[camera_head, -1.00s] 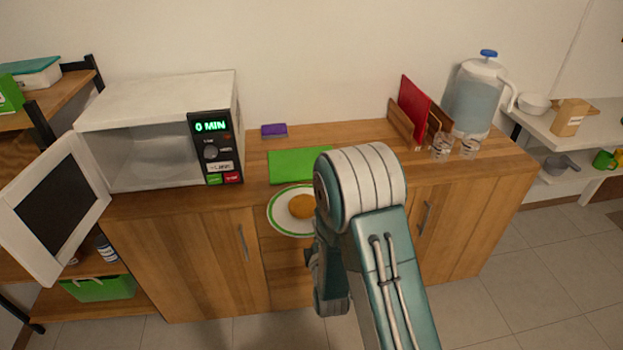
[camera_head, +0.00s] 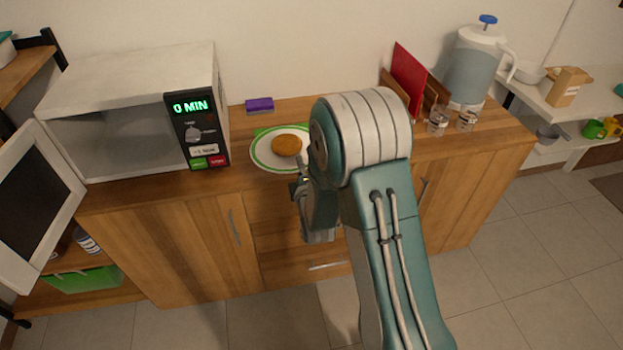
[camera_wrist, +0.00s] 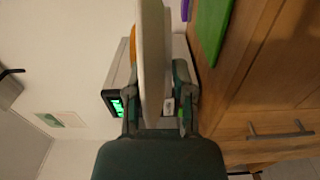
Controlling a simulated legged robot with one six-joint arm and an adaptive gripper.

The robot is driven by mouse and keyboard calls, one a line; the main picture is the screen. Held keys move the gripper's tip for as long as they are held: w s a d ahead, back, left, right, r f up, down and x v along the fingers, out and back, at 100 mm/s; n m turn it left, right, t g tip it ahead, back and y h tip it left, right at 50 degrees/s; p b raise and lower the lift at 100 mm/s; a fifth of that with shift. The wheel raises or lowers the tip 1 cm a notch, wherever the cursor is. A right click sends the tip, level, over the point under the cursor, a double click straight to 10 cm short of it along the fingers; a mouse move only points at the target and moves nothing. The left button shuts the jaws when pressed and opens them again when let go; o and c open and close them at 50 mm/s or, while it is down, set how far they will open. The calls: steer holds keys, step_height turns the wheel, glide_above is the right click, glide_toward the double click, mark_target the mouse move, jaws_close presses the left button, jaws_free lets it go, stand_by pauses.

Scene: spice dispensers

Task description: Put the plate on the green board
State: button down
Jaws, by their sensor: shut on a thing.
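The white plate (camera_head: 264,152) with a green rim carries a round orange-brown food item (camera_head: 286,146). My gripper (camera_head: 300,184) is shut on the plate's near edge; its tips are partly hidden by my arm. In the wrist view, which is turned sideways, my gripper (camera_wrist: 160,102) pinches the plate (camera_wrist: 151,60), seen edge-on. The green board (camera_wrist: 208,30) lies on the counter there, with a gap between it and the plate, so the plate is held above it. In the head view only a thin strip of the board (camera_head: 262,130) shows behind the plate.
An open microwave (camera_head: 135,110) stands left of the plate. A purple sponge-like block (camera_head: 259,104) lies behind it. A rack with a red board (camera_head: 409,78), two glasses (camera_head: 437,124) and a water jug (camera_head: 474,66) stand at right.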

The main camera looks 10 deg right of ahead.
steer(key=w+d+f, duration=0.3)
steer(key=f, duration=0.6)
steer(key=shift+d, duration=0.4)
steer(key=c, duration=0.5)
jaws_free()
steer(key=shift+w, duration=0.1)
steer(key=shift+d, duration=0.2)
